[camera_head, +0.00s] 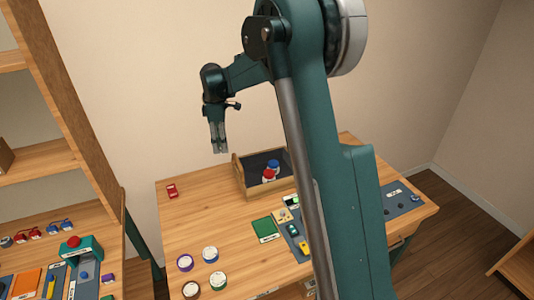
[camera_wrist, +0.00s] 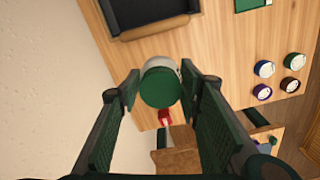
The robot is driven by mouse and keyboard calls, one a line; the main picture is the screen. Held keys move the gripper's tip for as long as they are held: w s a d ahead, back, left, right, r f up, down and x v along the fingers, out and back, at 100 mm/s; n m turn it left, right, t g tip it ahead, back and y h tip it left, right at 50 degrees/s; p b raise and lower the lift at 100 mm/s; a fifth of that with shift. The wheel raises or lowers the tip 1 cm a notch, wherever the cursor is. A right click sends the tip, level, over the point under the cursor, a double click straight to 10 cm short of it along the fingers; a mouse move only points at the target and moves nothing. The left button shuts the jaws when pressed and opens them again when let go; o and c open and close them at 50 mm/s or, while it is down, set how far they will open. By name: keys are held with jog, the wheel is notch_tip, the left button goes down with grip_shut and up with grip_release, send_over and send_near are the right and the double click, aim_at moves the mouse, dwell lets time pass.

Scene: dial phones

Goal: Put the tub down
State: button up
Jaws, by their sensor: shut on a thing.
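My gripper (camera_head: 219,147) hangs above the back left of the wooden table (camera_head: 205,220), pointing down, left of the wooden crate. In the wrist view, my gripper (camera_wrist: 160,88) is shut on a round tub (camera_wrist: 160,87) with a green face and a pale side. The held tub is hard to make out in the head view. Several other pale-topped tubs stand on the table's left front: a purple one (camera_head: 185,262), a blue one (camera_head: 210,253), a brown one (camera_head: 191,289) and a green one (camera_head: 218,280).
A wooden crate (camera_head: 240,183) with a dark inside stands at the table's back, with red and blue things (camera_head: 270,171) in it. A small red object (camera_head: 172,190) lies near the back left corner. A green square (camera_head: 265,229) lies mid-table. A shelf unit (camera_head: 92,120) rises at left.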

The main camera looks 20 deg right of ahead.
jog(key=w+d+m, duration=0.2)
jog(key=d+m, duration=0.3)
jog(key=d, duration=1.2)
send_over(259, 174)
notch_tip(259, 174, down, 10)
jog(key=shift+f+m, duration=0.3)
jog(key=shift+f, duration=0.2)
jog(key=shift+f, duration=0.1)
jog(key=shift+f, duration=3)
jog(key=shift+f+b, duration=0.4)
jog(key=shift+f, duration=1.5)
jog(key=shift+f, duration=0.2)
jog(key=o, duration=0.9)
